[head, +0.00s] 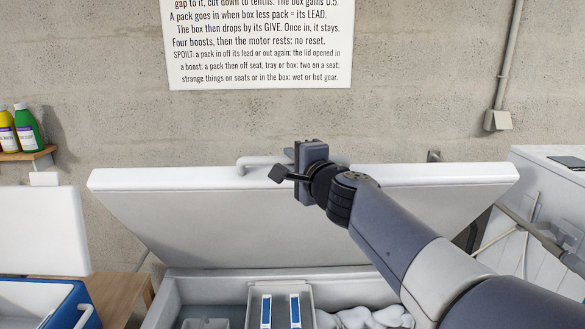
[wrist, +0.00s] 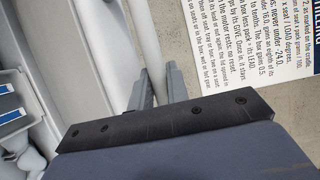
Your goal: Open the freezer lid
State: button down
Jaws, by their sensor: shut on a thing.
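The freezer lid (head: 190,215) is white and stands tilted up and open, leaning back toward the wall. Its white bar handle (head: 256,160) runs along the top edge. My gripper (head: 296,155) is at that edge and shut on the handle; my arm hides part of the lid's right side.
Inside the freezer are a grey tray (head: 280,291) with two blue-and-white packs and white lumpy things (head: 365,318). A blue cooler (head: 62,290) with a raised white lid (head: 40,230) stands left. A white cabinet (head: 560,215) stands right. A sign (head: 260,45) hangs on the wall.

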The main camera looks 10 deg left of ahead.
jog(key=shift+s+d+f+t+b, duration=0.2)
jog(key=shift+s+f+b, duration=0.3)
jog(key=shift+s+b, duration=0.45)
jog(key=shift+s+d+f+t+b, duration=0.15)
jog(key=shift+s+f+b, duration=0.4)
jog(key=shift+b, duration=0.6)
jog(key=shift+r, duration=0.1)
jog(key=c, duration=1.6)
grip_release()
jog(key=shift+c, duration=0.2)
jog(key=shift+d, duration=0.1)
jog(key=v, duration=1.1)
jog(key=shift+w, duration=0.15)
